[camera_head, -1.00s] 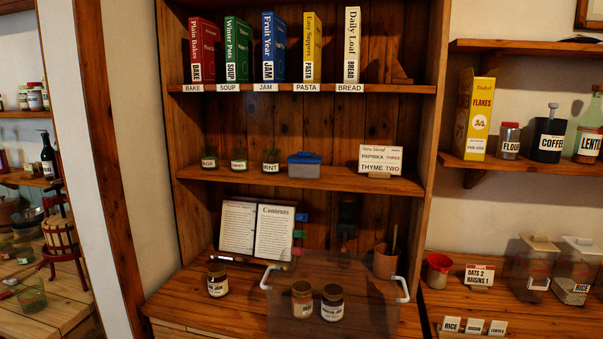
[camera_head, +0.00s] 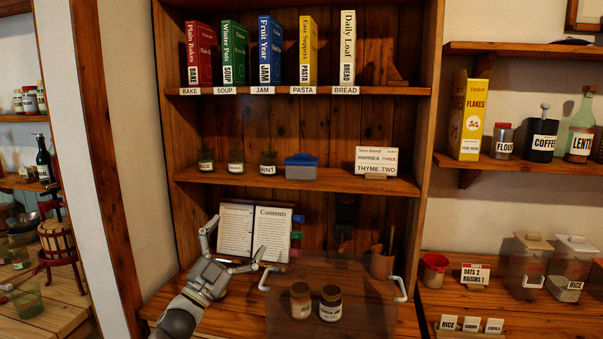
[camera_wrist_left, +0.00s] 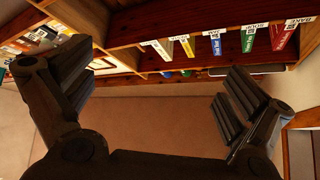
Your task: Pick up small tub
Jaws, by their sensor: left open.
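A small grey tub with a blue lid (camera_head: 302,167) sits on the middle shelf, right of several small green jars (camera_head: 236,162). My left gripper (camera_head: 238,238) is open and empty, low at the left in front of the open book. It is below and to the left of the tub, well apart from it. In the left wrist view the open fingers (camera_wrist_left: 158,95) frame the wall, with the shelf undersides above; I cannot make out the tub there for certain. My right gripper is not in view.
The middle shelf (camera_head: 340,183) has free room between the tub and a word card (camera_head: 377,162). An open book (camera_head: 254,233) stands below. A clear bin with white handles (camera_head: 335,295) and two dark-lidded jars (camera_head: 331,303) are at the front. Books (camera_head: 270,50) line the upper shelf.

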